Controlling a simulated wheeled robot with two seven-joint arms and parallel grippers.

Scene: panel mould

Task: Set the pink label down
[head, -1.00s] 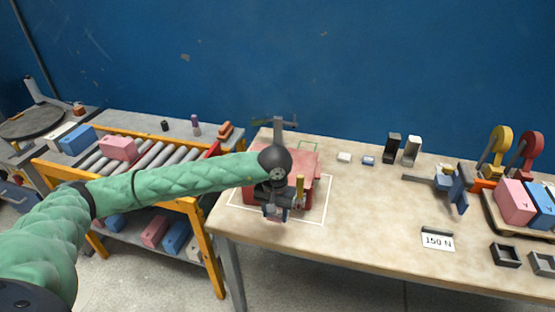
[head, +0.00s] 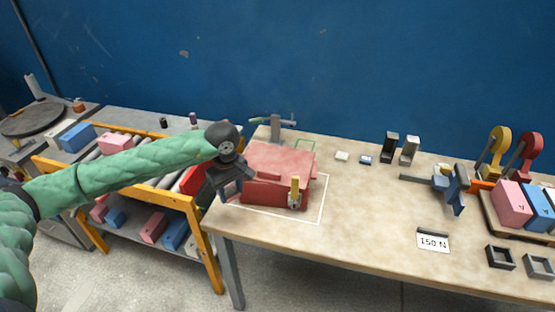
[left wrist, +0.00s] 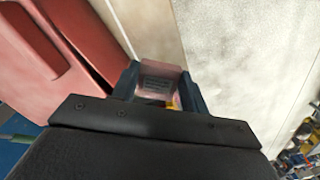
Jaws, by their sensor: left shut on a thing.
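The pink label (left wrist: 158,72) is a small pale-pink piece with fine print, seen in the left wrist view between the two fingers of my left gripper (left wrist: 158,90). My left gripper is shut on it. In the head view my left gripper (head: 232,192) is near the table's left end, at the left side of the red mould (head: 282,165). The label cannot be made out there. Whether the label touches anything is unclear. My right gripper is not in view.
The red mould, with a yellow-handled clamp (head: 295,190) at its front, sits inside a white outline on the table (head: 370,215). A roller conveyor (head: 80,158) with boxes stands left. A 150 N card (head: 433,242) lies right. The table's middle is clear.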

